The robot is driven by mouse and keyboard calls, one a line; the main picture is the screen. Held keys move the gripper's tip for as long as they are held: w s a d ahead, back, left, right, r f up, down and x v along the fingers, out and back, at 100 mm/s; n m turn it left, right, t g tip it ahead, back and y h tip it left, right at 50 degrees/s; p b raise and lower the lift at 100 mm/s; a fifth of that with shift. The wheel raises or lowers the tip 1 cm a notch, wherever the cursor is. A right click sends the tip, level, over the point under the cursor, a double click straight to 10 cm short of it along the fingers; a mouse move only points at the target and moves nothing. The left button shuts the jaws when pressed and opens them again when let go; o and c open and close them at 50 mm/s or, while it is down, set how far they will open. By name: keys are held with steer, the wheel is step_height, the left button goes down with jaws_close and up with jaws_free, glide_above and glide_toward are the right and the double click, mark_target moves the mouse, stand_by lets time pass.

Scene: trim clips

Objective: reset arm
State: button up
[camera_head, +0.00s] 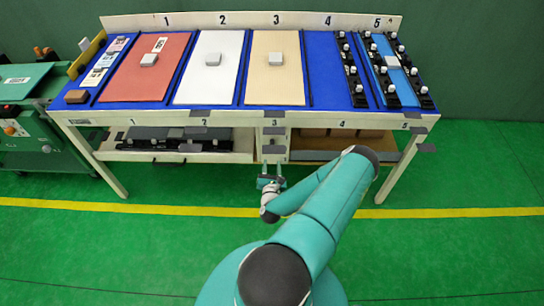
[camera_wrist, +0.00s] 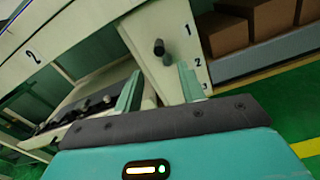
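My gripper (camera_head: 270,179) is in front of the table, below its top edge, near the middle leg panel marked 3. In the wrist view my gripper (camera_wrist: 158,90) shows two teal fingers held apart with nothing between them. The white panel with a dark knob (camera_wrist: 159,47) stands just beyond the fingers. My teal arm reaches forward from the bottom of the head view.
The table (camera_head: 324,69) has a blue top with red (camera_head: 146,80), white (camera_head: 210,80) and tan (camera_head: 276,85) panels and black clip strips at right. Lower shelves hold dark parts (camera_head: 165,138) at left and brown boxes (camera_wrist: 223,34) at right. A green machine (camera_head: 45,140) stands left. The green floor in front is clear.

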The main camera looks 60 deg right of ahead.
steer(key=shift+s+a, duration=0.3)
steer(key=shift+a, duration=0.25)
